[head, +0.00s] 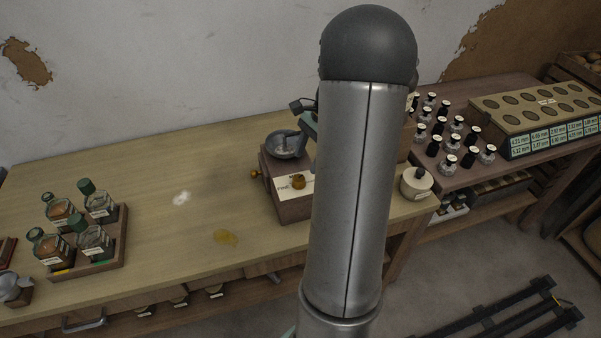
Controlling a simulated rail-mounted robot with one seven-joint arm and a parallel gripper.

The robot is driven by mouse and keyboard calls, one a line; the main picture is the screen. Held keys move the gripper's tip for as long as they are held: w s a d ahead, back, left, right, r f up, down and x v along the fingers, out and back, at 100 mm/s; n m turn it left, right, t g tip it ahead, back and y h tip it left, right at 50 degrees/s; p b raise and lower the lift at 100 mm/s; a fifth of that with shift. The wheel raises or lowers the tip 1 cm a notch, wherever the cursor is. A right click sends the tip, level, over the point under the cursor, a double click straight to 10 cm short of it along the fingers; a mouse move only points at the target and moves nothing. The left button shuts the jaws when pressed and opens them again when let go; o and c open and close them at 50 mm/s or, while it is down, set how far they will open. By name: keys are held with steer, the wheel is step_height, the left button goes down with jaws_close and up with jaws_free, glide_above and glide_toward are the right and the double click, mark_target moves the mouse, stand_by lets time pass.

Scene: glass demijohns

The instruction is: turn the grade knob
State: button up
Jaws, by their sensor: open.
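A wooden box-shaped mill (291,205) with a grey metal bowl (286,145) on top stands on the bench, right of the middle. A small brass-coloured knob (298,182) sits on a pale labelled plate on the mill; I take it for the grade knob. Another small brass knob (254,173) sticks out at the mill's left side. My arm stands upright in front and hides the mill's right part. I cannot make out my gripper or its fingertips. Dark and greenish parts (304,108) show beside my arm above the mill; I cannot tell what they belong to.
A wooden tray (120,235) of stoppered bottles stands at the left. A white lidded jar (416,183) is right of my arm. Several small bottles (455,140) and a holed rack (540,105) stand on the right bench. Bench space left of the mill is mostly clear, with a yellowish stain.

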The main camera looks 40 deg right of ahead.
mark_target(300, 177)
steer(key=shift+x, duration=3.2)
steer(key=shift+c, duration=0.4)
steer(key=c, duration=0.9)
